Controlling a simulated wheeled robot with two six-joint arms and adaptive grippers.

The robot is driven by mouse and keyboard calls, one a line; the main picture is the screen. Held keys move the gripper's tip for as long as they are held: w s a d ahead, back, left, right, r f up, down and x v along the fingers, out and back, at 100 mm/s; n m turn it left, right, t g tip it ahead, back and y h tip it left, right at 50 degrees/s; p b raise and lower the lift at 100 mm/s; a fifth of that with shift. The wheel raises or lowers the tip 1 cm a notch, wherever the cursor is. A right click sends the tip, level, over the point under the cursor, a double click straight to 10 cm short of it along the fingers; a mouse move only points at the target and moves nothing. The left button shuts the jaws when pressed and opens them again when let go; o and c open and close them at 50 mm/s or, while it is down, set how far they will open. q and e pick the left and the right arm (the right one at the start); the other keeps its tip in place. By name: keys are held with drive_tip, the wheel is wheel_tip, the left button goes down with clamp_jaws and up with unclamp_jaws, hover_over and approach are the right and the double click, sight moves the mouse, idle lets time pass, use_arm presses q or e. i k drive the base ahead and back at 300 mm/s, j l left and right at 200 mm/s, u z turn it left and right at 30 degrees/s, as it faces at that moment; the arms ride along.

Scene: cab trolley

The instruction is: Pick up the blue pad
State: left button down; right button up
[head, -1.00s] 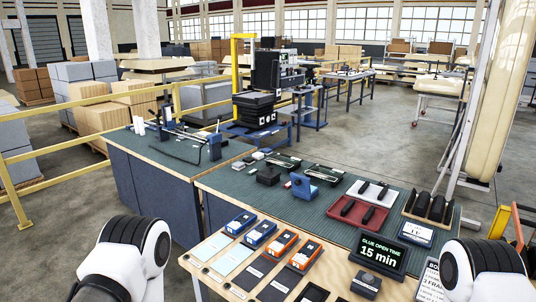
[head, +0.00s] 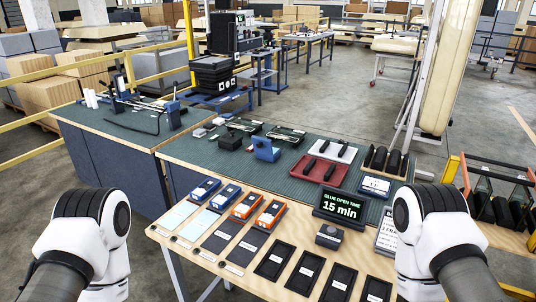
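Two light blue pads lie flat side by side at the left end of the wooden bench: a left pad (head: 177,216) and a right pad (head: 199,224). Behind them stand two blue-topped boxes, a left one (head: 205,189) and a right one (head: 225,197). I cannot tell which of these the task calls the blue pad. Nothing of mine touches them. My two white arms show at the lower left and lower right, but neither gripper is in view.
Dark pads (head: 222,236) and black frames (head: 275,260) continue the row rightward. Two orange boxes (head: 258,209) stand behind. A sign (head: 341,205) reads "GLUE OPEN TIME 15 min". A red tray (head: 317,168) and a blue block (head: 265,150) sit on the green mat (head: 206,156).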

sight(227, 116)
drive_tip(key=i+j+z, duration=0.1)
drive_tip(key=j, duration=0.3)
drive_tip(key=i+j+z, duration=0.1)
drive_tip(key=j, duration=0.35)
drive_tip(key=i+j+z, duration=0.1)
drive_tip(key=j, duration=0.35)
drive_tip(key=i+j+z, duration=0.1)
drive_tip(key=j, duration=0.35)
